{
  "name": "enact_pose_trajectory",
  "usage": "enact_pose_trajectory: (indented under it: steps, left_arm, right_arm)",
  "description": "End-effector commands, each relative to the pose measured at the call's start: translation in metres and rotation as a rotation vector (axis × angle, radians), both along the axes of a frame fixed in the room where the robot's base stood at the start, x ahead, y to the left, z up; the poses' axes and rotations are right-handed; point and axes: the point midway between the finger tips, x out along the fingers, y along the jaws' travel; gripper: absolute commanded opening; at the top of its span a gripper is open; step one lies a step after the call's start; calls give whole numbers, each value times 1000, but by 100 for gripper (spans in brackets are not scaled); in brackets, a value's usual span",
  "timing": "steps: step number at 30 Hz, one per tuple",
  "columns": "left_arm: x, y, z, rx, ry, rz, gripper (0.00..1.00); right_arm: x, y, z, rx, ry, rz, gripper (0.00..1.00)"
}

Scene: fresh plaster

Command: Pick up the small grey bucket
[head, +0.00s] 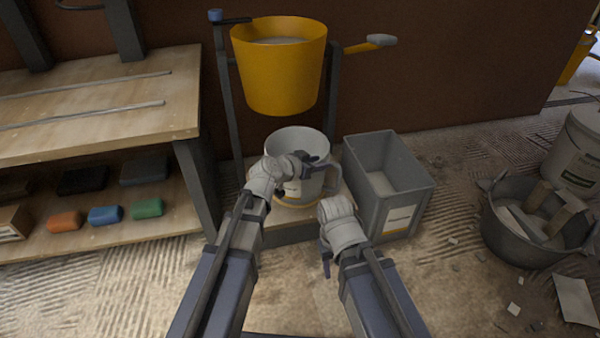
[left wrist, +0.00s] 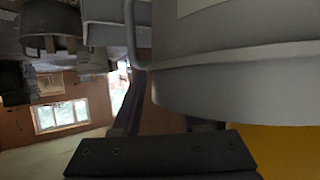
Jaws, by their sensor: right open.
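The small grey bucket (head: 296,146) stands upright on a low ledge below a yellow tub. It is pale grey, open at the top, with a side handle at its right and a label partly hidden by my left wrist. My left gripper (head: 316,160) is in front of the bucket, at its upper front side; whether its fingers are closed on the wall is hidden. In the left wrist view the bucket's grey wall (left wrist: 235,90) is very close and fills the upper right. My right gripper (head: 325,256) is open and empty, lower and nearer me, in front of the ledge.
The yellow tub (head: 279,75) hangs on a dark stand just above the bucket. A grey crate (head: 372,203) stands close at its right. A wooden shelf unit (head: 100,125) is at the left. A dark rubble bucket (head: 520,247) and a pale bucket (head: 575,152) stand at the right.

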Motion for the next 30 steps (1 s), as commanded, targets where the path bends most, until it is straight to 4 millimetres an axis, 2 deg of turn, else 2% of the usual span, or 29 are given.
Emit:
enact_pose_trajectory:
  steps: [1,9,11,30]
  left_arm:
    - [0,0,0,0,0,0,35]
    - [0,0,0,0,1,-1,5]
    - [0,0,0,0,1,-1,0]
    - [-1,0,-1,1,2,-1,0]
  right_arm:
    - [0,0,0,0,0,0,50]
    - [0,0,0,0,0,0,50]
    - [0,0,0,0,0,0,50]
    - [0,0,0,0,0,0,50]
